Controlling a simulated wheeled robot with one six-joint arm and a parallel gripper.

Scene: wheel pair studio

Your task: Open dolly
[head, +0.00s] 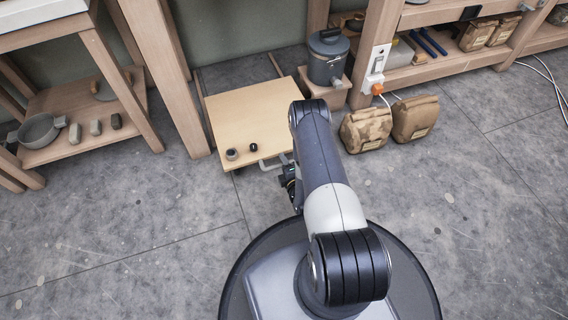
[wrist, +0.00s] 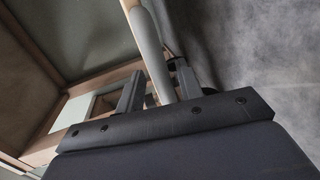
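The dolly (head: 240,105) is a low, pale wooden platform on the floor between the wooden furniture pieces, with a light bar handle (head: 269,164) at its near edge. My gripper (head: 290,178) is low at the right end of that handle, partly hidden by my arm. In the wrist view, the handle bar (wrist: 147,38) runs between the two dark fingers of my gripper (wrist: 158,85). The right finger is close against the bar; a narrow gap seems to show at the left finger. The dolly's wheels are hidden.
Two small dark round pieces (head: 253,147) sit on the dolly's near end. A grey lidded canister (head: 328,58) stands on a wooden block behind it. Two brown paper bags (head: 366,130) are on the floor to the right. The floor (head: 150,225) at front left is clear.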

